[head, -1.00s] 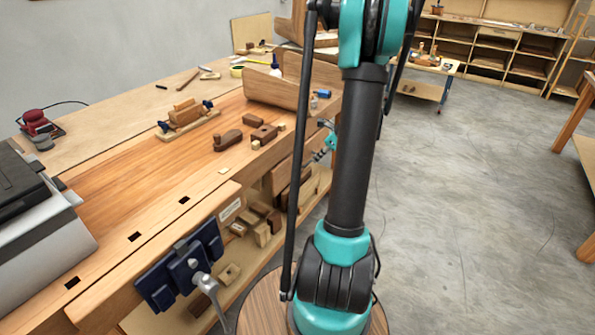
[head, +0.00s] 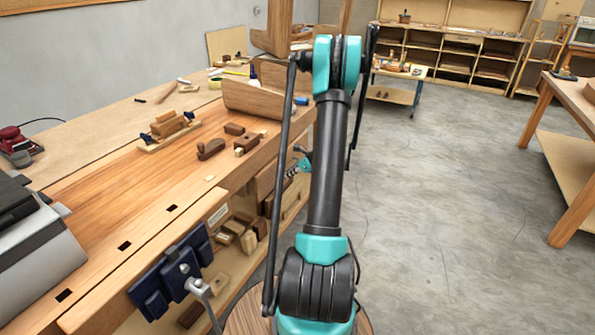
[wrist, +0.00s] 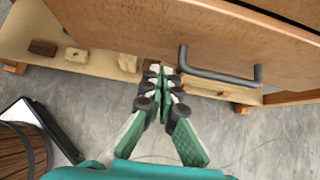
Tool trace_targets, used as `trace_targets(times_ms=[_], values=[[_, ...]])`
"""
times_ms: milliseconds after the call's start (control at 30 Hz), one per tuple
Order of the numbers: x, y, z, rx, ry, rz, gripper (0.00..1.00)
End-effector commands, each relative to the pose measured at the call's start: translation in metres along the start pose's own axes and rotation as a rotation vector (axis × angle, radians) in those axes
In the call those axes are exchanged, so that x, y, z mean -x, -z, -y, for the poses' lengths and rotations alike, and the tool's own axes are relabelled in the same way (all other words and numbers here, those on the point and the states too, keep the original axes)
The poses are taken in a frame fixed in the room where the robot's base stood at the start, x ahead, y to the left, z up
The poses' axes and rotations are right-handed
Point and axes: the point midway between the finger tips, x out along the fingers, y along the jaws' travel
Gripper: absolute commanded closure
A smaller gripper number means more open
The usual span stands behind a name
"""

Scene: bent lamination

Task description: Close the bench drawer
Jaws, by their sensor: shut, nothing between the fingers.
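The bench drawer's wooden front (wrist: 130,25) fills the upper part of the wrist view, with a dark bar handle (wrist: 222,76) standing out from it. My gripper (wrist: 166,76) is shut and empty, left of the handle and close to the drawer front's lower edge in that view. I cannot tell whether its tips touch the wood. In the head view my gripper (head: 298,167) shows small beside the bench's front side, partly behind my arm. The drawer front (head: 263,183) is partly hidden there, and how far it stands out is unclear.
The workbench (head: 110,200) carries a wooden plane (head: 210,149), a clamped block (head: 167,128) and a large curved wooden form (head: 255,102). A blue vise (head: 170,275) juts from its front. Another table (head: 575,100) stands at right. The grey floor between is clear.

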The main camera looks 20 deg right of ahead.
Motion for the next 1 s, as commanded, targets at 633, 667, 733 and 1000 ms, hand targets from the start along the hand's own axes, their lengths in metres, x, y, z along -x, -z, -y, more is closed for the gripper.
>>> trace_targets(times_ms=[633, 667, 733, 1000], values=[[-0.023, -0.026, 0.0, 0.0, -0.001, 0.0, 1.0], [-0.023, -0.026, 0.0, 0.0, -0.001, 0.0, 1.0], [-0.024, -0.027, 0.0, 0.0, -0.001, 0.0, 1.0], [-0.055, -0.058, -0.001, 0.003, -0.003, 0.001, 1.0]])
